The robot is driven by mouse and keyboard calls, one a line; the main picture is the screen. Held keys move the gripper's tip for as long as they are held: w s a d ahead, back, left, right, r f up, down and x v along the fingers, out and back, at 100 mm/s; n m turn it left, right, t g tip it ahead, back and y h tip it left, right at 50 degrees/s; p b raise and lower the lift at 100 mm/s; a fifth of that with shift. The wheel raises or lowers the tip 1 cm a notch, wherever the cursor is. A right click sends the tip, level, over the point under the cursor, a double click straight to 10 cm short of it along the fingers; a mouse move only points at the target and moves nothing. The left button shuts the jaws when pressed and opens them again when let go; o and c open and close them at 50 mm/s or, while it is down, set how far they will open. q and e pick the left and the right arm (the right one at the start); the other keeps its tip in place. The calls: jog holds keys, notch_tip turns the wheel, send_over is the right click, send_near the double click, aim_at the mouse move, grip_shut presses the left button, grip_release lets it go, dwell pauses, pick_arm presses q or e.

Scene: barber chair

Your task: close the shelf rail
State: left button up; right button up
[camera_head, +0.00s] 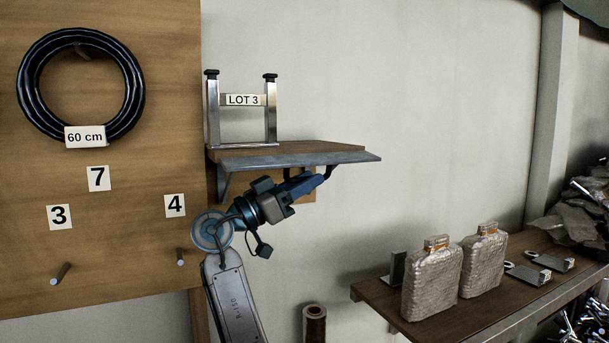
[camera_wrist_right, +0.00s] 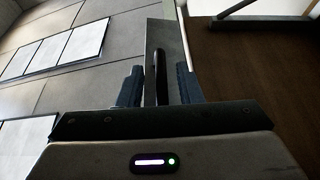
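The wooden wall shelf (camera_head: 300,147) has a grey metal rail (camera_head: 300,159) along its front edge, which runs out past the board at the right. A dark bent handle (camera_head: 332,171) hangs under the rail's right part. My right gripper (camera_head: 322,180) is just below the rail, at this handle. In the right wrist view the dark handle (camera_wrist_right: 160,75) stands between the two blue fingers of my right gripper (camera_wrist_right: 160,88), with gaps beside it. The grey rail plate (camera_wrist_right: 165,38) is beyond them. My left gripper is not in view.
A metal frame marked LOT 3 (camera_head: 243,100) stands on the shelf's left end. A wooden board (camera_head: 160,50) with a black hose coil (camera_head: 30,85) is at the left. A lower shelf (camera_head: 389,299) holds two wrapped packages (camera_head: 432,283) at the right. The wall between is bare.

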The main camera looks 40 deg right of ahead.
grip_shut()
